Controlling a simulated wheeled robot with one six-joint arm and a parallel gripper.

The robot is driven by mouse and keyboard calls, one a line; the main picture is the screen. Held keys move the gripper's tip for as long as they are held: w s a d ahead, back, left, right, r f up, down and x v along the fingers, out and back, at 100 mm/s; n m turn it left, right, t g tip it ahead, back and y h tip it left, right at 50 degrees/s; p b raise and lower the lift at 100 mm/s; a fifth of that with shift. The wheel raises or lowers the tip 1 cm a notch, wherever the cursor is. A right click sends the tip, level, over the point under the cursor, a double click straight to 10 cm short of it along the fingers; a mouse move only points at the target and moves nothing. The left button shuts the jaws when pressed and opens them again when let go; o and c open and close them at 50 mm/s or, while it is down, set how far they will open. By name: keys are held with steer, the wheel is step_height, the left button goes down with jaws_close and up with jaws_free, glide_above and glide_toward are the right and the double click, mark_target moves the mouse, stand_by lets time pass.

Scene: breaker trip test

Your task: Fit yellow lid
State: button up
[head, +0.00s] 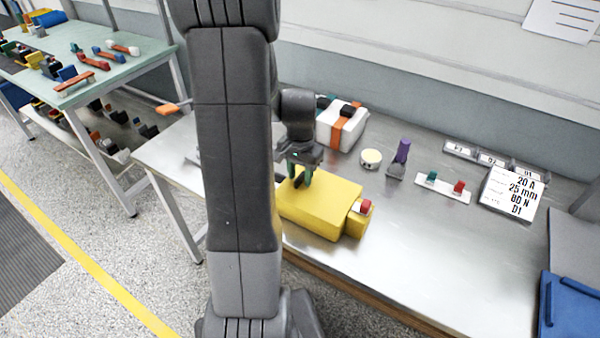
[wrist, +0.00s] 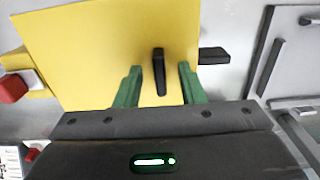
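A yellow flat-topped piece (head: 318,200), box-like, lies on the metal bench; I cannot tell whether its top is a separate lid. Its top also fills much of the wrist view (wrist: 90,60). A black upright handle (wrist: 159,72) stands on this top. My gripper (wrist: 160,85) has green fingers, one on each side of the handle, with visible gaps to both. In the head view my gripper (head: 300,180) is low over the back left of the yellow top, and my arm hides the box's left part. A red and white piece (head: 362,206) sits at the yellow box's right end.
Behind stands a white box (head: 342,125) with an orange strap. To the right are a round pale disc (head: 371,158), a purple-topped tool (head: 402,152), a small strip with green and red blocks (head: 443,186), and a label card (head: 510,193). The bench's front right is clear.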

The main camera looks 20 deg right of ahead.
steer(key=shift+r, duration=0.1)
step_height(320, 180, up, 14)
stand_by(0.4)
steer(key=shift+f, duration=0.2)
step_height(320, 180, down, 13)
steer(key=shift+f, duration=0.2)
steer(key=shift+r+p, duration=0.8)
